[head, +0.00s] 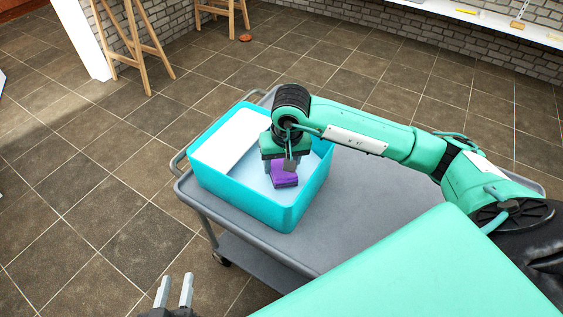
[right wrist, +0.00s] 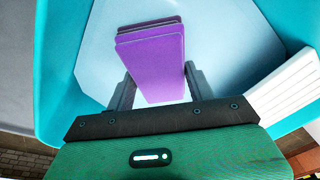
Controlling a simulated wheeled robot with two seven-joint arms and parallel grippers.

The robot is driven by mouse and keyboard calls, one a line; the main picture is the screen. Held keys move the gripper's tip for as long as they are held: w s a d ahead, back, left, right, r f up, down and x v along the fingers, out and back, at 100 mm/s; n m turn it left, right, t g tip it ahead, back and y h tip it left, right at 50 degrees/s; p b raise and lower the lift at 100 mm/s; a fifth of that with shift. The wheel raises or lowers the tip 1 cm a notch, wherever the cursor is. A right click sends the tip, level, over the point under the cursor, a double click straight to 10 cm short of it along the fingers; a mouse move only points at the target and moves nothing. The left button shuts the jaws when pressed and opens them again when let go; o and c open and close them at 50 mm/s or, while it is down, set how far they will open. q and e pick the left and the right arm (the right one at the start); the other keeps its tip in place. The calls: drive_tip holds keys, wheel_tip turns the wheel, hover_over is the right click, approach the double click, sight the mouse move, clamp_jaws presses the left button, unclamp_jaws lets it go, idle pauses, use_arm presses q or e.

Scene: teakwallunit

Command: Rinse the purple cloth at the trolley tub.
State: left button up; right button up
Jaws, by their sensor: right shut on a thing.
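The purple cloth (head: 285,175) is a folded block inside the turquoise tub (head: 262,212) on the grey trolley (head: 350,210). My right gripper (head: 283,168) points down into the tub and is shut on the cloth. In the right wrist view the cloth (right wrist: 152,62) sits between the two fingers (right wrist: 158,90), above or in the pale blue surface (right wrist: 225,45); I cannot tell whether it touches. My left gripper (head: 174,290) is at the bottom of the head view, off the trolley, with its fingers apart and empty.
A white panel (head: 230,138) lies in the tub's left part; its ribbed surface (right wrist: 288,88) shows in the right wrist view. The trolley top right of the tub is bare.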

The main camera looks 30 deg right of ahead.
drive_tip(key=shift+a, duration=0.15)
drive_tip(key=shift+a, duration=0.6)
drive_tip(key=shift+d+b, duration=0.8)
drive_tip(key=shift+d, duration=0.7)
drive_tip(key=shift+a, duration=1.5)
drive_tip(key=shift+d+b, duration=0.65)
drive_tip(key=shift+d, duration=0.85)
wheel_tip(320, 180, up, 10)
drive_tip(key=p, duration=0.4)
drive_tip(key=shift+f, duration=0.2)
